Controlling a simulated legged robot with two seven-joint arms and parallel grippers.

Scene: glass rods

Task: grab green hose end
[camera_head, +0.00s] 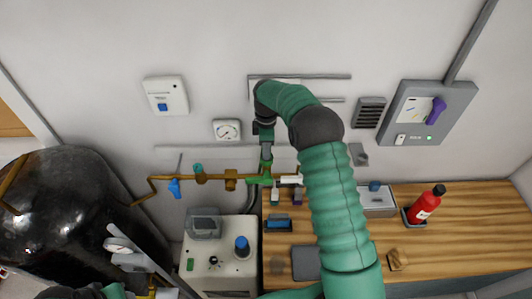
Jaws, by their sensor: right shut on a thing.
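My right arm comes up from the lower right. Its gripper (266,168) points down at the brass pipe (215,177) on the wall. It is shut on a small green piece (260,181) at the pipe, which looks like the green hose end. The fingers partly cover it, so its exact shape is hard to tell. Just right of it, a small pale green-tipped piece (275,197) and a purple-tipped piece (298,197) hang below a white block (291,180). My left gripper does not show; only a bit of green arm is at the lower left edge.
A blue valve handle (174,187) and a teal knob (198,168) are on the pipe. A gauge (227,130) is above it. A big black tank (75,215) stands left. A white cabinet (222,270) and wooden counter (460,225) with a red bottle (424,207) are below.

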